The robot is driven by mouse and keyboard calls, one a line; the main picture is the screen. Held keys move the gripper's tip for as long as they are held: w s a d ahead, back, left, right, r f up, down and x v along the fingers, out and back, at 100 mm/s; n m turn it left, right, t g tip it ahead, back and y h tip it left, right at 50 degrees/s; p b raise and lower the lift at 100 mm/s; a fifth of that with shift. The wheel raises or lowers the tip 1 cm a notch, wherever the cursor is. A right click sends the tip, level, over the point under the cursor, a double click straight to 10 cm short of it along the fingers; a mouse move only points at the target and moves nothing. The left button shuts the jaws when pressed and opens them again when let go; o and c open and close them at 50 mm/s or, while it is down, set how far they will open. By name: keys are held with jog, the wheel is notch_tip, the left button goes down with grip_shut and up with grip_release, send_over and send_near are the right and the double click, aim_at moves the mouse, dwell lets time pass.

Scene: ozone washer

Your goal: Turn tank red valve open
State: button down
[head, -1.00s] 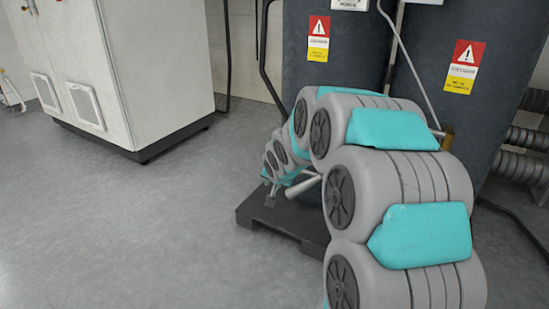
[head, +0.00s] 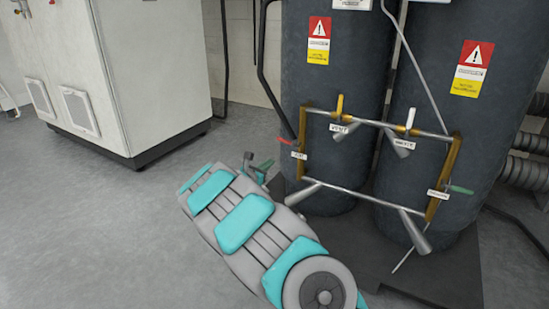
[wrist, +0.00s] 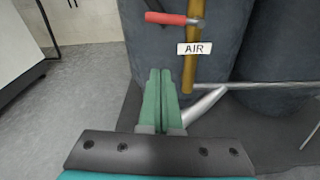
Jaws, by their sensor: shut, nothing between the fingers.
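The red valve handle (wrist: 168,18) shows at the top of the wrist view, lying roughly level and pointing left from a brass pipe (wrist: 192,45). A white "AIR" tag (wrist: 194,48) hangs just below it. In the head view the small red handle (head: 288,142) is on the left upright of the pipe frame in front of the left tank (head: 335,80). My gripper (wrist: 160,72) has green fingers, shut together and empty, below and slightly left of the red handle and apart from it. In the head view my gripper (head: 266,164) is left of and below the handle.
The right tank (head: 435,130) stands beside the left one. The pipe frame also carries a yellow handle (head: 340,104) and a green handle (head: 461,189). Grey angled pipes stick out below. A white cabinet (head: 150,70) stands at left; the floor before it is clear.

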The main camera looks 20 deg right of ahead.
aim_at(289, 141)
jog(key=w+d+r, duration=0.2)
jog(key=w+d, duration=0.2)
jog(key=d, duration=0.3)
jog(key=shift+w+r, duration=0.25)
jog(key=shift+r, duration=0.05)
